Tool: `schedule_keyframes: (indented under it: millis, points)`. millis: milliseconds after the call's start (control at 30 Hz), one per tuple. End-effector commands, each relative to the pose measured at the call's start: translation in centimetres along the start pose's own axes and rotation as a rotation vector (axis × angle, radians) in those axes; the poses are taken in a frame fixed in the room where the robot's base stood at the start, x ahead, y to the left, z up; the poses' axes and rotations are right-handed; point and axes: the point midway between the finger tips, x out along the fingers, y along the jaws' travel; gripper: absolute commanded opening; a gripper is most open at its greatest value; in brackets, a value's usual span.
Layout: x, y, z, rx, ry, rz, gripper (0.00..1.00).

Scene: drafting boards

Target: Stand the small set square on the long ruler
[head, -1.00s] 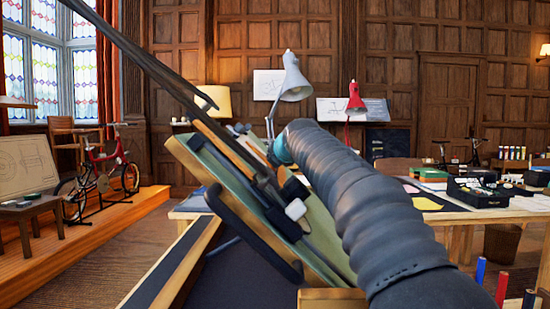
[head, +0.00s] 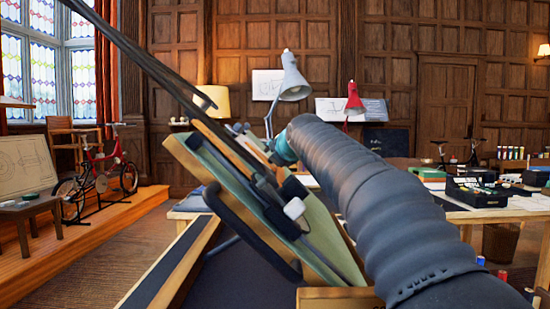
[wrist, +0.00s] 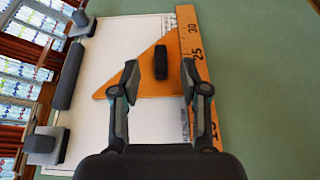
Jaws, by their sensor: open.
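The small set square is an orange triangle (wrist: 148,83) with a black grip (wrist: 160,62) standing up from it, seen in the wrist view. It lies on a white sheet with its right side along the long ruler (wrist: 190,40), an orange strip with black numbers. I cannot tell if they touch or overlap. My gripper (wrist: 158,75) is open, one finger on each side of the black grip, with clear gaps. The right finger overlaps the ruler in the picture. In the head view the tilted board is nearly edge-on, so the set square is hard to make out.
The green drafting board (head: 325,245) slopes steeply in the head view. Dark padded blocks (wrist: 65,75) line the left of the sheet in the wrist view. A long dark bar (head: 140,60) crosses the upper left. A grey lamp (head: 292,80) and cluttered tables stand behind.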

Motion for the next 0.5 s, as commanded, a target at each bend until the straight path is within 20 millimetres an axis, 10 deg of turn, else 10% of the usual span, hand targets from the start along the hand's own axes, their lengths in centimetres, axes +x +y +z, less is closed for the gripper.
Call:
schedule_keyframes:
  millis: [500]
  points:
    - [-8.3, 0.0, 0.0, 0.0, 0.0, 0.0, 0.45]
